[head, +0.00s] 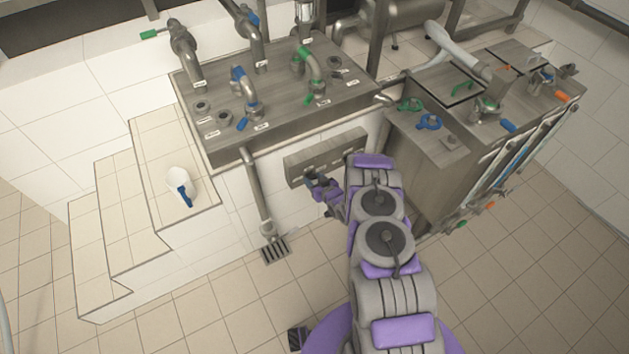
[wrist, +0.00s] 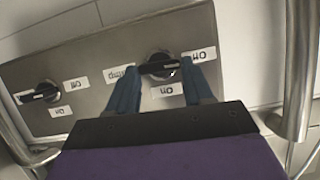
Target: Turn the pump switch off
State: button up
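The pump switch (wrist: 160,66) is a black rotary knob on a metal panel (wrist: 110,62). In the wrist view its bar lies nearly level. The labels look upside down: "Pump" at its left, "Off" at its right and "On" below. My gripper (wrist: 163,72) is open, with one blue-grey finger on each side of the knob; I cannot tell whether either finger touches it. In the head view my gripper (head: 318,186) is in front of the same panel (head: 330,157), and the knob is hidden or too small to make out.
A second black knob (wrist: 44,92) with its own labels sits at the panel's left. A vertical metal pipe (wrist: 299,70) stands close at the right. A metal counter (head: 280,95) with taps lies above the panel, and a tank (head: 435,150) stands right.

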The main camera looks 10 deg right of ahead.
jog(key=c, duration=0.5)
jog(key=shift+r+p, duration=0.15)
jog(key=shift+p, duration=0.85)
jog(key=shift+n, duration=0.3)
jog(key=o, duration=1.1)
jog(key=shift+c, duration=0.2)
jog(key=shift+s, duration=0.1)
jog(key=p+v, duration=0.5)
jog(key=v, duration=1.2)
jog(key=shift+s+a+f, duration=0.15)
jog(key=shift+s+f, duration=0.05)
